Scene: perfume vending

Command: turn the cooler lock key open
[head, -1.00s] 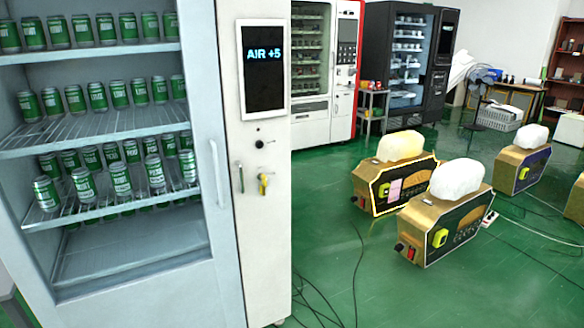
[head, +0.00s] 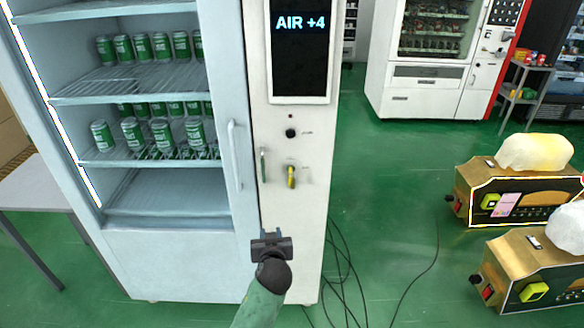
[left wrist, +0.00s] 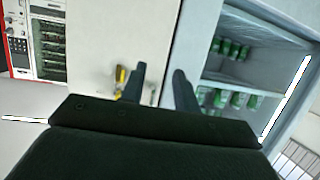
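The cooler (head: 180,260) is a tall white cabinet with a glass-front door and green cans on its shelves. Its right panel holds the yellow lock key (head: 291,176), below a round black knob (head: 291,133). The key's grip hangs roughly vertical. In the left wrist view the key (left wrist: 121,76) shows just left of one finger, partly hidden by it. My left gripper (head: 270,236) is below the key in the head view, in front of the panel. In the left wrist view its fingers (left wrist: 160,86) are apart with nothing between them. My right gripper is in neither view.
A vertical door handle (head: 234,155) and a small metal lever (head: 263,165) stand left of the key. The display (head: 300,50) above reads "AIR +4". Cables lie on the green floor right of the cooler, near gold machines (head: 520,190). A table (head: 35,185) stands left.

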